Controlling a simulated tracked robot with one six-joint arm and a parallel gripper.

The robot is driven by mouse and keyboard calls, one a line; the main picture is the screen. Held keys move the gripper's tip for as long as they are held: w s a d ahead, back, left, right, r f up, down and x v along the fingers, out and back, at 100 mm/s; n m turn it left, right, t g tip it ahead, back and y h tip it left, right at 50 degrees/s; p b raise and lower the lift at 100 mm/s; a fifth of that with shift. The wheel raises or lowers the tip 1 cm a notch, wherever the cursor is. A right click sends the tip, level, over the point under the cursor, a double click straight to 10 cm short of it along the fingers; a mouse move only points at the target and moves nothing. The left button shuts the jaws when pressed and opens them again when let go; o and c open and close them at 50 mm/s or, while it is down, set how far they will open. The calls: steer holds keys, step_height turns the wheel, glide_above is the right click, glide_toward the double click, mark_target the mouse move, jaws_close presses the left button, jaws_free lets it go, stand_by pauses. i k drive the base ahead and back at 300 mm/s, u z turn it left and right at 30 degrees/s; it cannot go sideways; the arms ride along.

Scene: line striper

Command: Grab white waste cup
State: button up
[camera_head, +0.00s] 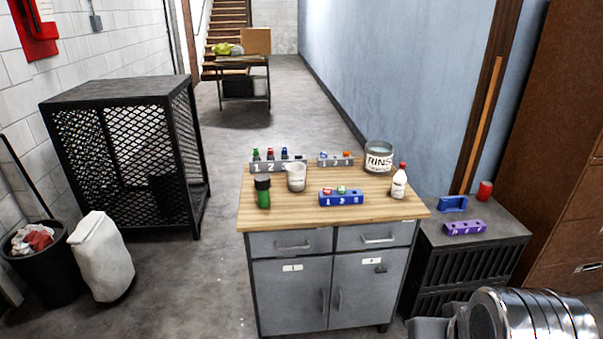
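A small white cup (297,177) with faint dark marking on its front stands upright on the wooden top of a grey cabinet (385,213). It is left of centre on the top, just right of a green bottle with a black cap (263,192). The writing on the cup is too small to read. A shiny metal part of my arm shows at the bottom right, well apart from the cup. I cannot make out my gripper's fingers in this view.
Behind the cup is a numbered rack (277,166) with coloured caps. A blue rack (341,198), a white bottle with a red cap (399,183) and a RINS-labelled tub (379,157) stand to its right.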

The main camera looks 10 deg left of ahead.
mark_target(296, 177)
steer(key=u, duration=0.1)
steer(key=i, duration=0.7)
steer(key=u, duration=0.9)
steer(key=i, duration=0.75)
steer(key=u, duration=0.55)
